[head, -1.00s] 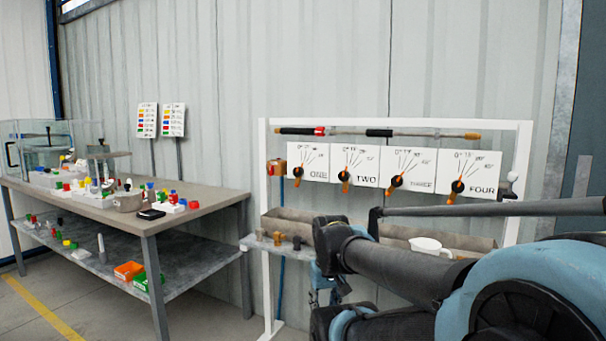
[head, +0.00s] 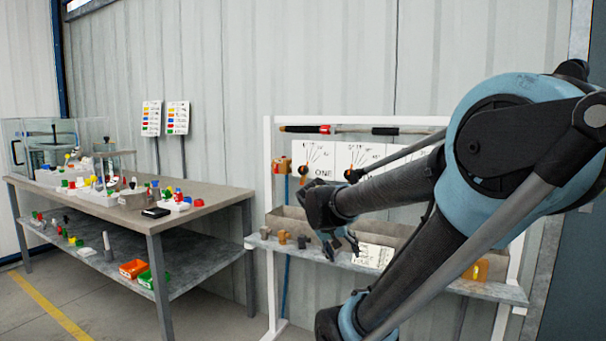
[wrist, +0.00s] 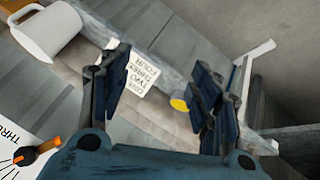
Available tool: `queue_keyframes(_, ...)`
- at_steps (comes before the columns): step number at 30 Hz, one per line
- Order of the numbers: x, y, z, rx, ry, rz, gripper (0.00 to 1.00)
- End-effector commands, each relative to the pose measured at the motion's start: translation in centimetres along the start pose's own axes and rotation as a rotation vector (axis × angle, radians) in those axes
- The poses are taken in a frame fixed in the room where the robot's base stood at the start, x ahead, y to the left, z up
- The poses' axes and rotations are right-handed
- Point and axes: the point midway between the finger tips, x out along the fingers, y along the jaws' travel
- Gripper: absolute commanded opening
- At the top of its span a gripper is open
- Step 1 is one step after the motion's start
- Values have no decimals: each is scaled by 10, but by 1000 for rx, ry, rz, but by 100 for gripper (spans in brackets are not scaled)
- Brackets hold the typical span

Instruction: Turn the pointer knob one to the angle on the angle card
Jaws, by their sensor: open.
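Pointer knob one (head: 303,171), orange and black, sits on the white panel marked ONE (head: 312,154) with angle lines. Its exact angle is too small to read. The angle card (head: 374,256), white with dark writing, rests at the shelf; in the wrist view the angle card (wrist: 138,75) appears upside down with lines naming one to four, the values unreadable. My gripper (head: 342,246) is open and empty, hanging low before the shelf, below and right of knob one. In the wrist view my gripper's (wrist: 159,62) fingers are spread apart. Knob one is out of the wrist view.
Orange knob three (wrist: 36,153) and a white mug (wrist: 47,32) show in the wrist view. A hose lance (head: 350,130) crosses above the panels. A workbench (head: 215,192) with many small parts stands left.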

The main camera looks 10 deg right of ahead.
Motion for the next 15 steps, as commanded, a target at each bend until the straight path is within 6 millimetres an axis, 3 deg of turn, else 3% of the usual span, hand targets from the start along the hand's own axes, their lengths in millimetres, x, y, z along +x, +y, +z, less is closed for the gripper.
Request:
queue_keyframes(1,-3,-4,-23,21,42,28,57)
queue_keyframes(8,-18,-22,-116,151,267,137,57)
queue_keyframes(15,-44,-66,-206,281,537,170,57)
